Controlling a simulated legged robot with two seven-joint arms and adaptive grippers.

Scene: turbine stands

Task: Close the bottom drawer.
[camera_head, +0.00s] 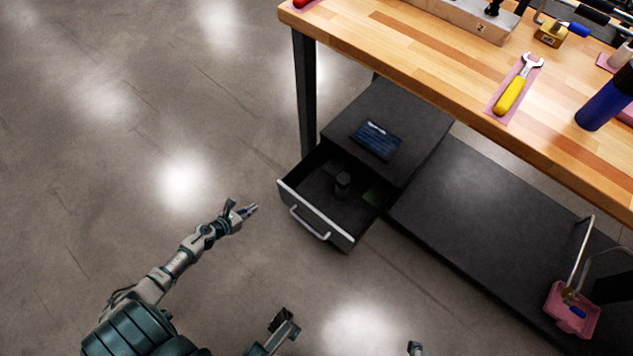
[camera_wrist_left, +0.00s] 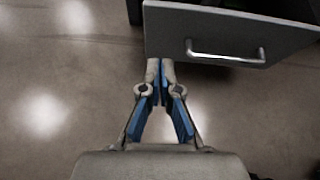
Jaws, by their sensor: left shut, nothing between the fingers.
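The bottom drawer (camera_head: 318,221) of the dark cabinet (camera_head: 402,117) under the workbench stands pulled out, with a silver bar handle (camera_head: 309,224) on its grey front. A dark cylinder (camera_head: 343,184) and a green item (camera_head: 374,197) lie inside it. My left gripper (camera_head: 251,210) is shut and empty, to the left of the drawer front. In the left wrist view its fingertips (camera_wrist_left: 161,64) appear close to the left part of the drawer front (camera_wrist_left: 225,36); contact cannot be told. My right gripper (camera_head: 290,322) is partly visible at the bottom of the head view, away from the drawer.
The wooden workbench (camera_head: 430,62) overhangs the cabinet; its dark leg (camera_head: 305,88) stands beside the drawer. A yellow-handled wrench (camera_head: 515,88) lies on top. A low dark shelf (camera_head: 470,210) holds a pink caddy (camera_head: 571,311) at right. The floor in front is clear.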

